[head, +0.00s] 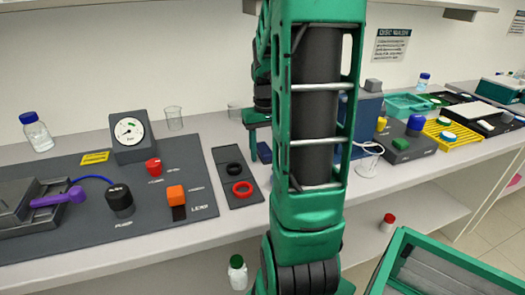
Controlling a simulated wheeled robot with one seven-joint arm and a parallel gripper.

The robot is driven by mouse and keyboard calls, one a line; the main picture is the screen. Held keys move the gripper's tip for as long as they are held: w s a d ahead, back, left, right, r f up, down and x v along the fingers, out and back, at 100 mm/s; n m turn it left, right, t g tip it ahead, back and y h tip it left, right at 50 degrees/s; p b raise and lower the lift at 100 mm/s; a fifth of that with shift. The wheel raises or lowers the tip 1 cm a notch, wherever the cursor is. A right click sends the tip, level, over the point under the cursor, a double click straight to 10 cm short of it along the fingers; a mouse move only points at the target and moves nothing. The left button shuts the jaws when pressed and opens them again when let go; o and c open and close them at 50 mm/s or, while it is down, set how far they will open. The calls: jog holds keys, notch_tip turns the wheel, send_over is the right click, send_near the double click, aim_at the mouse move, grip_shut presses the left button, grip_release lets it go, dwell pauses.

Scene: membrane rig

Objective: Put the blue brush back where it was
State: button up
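My arm fills the middle of the head view and hides much of the bench behind it. A green end part that looks like my gripper (257,135) shows at the left edge of the arm, low over the bench. Its fingertips are mostly hidden, so I cannot tell whether it is open or shut. A small dark blue piece (264,152) shows just beside it, partly covered by the arm. I cannot tell whether this is the blue brush or whether it is held. No other brush is clearly visible.
At left, a dark panel (75,235) carries a gauge (130,131), knobs and a purple lever (58,197). A dark tray (222,160) holds black and red rings. Glass beakers stand behind. At right are a yellow rack (452,135) and a teal tray (408,104). A green-rimmed crate (455,262) is low right.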

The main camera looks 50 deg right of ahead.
aim_at(264, 148)
notch_tip(264, 148, up, 11)
jog(key=s+a+f, duration=0.2)
jog(key=s+a, duration=0.2)
jog(key=a, duration=0.1)
jog(key=s+a+f, duration=0.2)
jog(key=s+a, duration=0.2)
jog(key=a, duration=0.1)
jog(key=s+a+f, duration=0.2)
jog(key=s+a, duration=0.3)
jog(key=shift+a+f, duration=0.3)
jog(key=shift+a, duration=0.1)
jog(key=shift+s+a+f, duration=0.2)
jog(key=shift+s+f, duration=0.05)
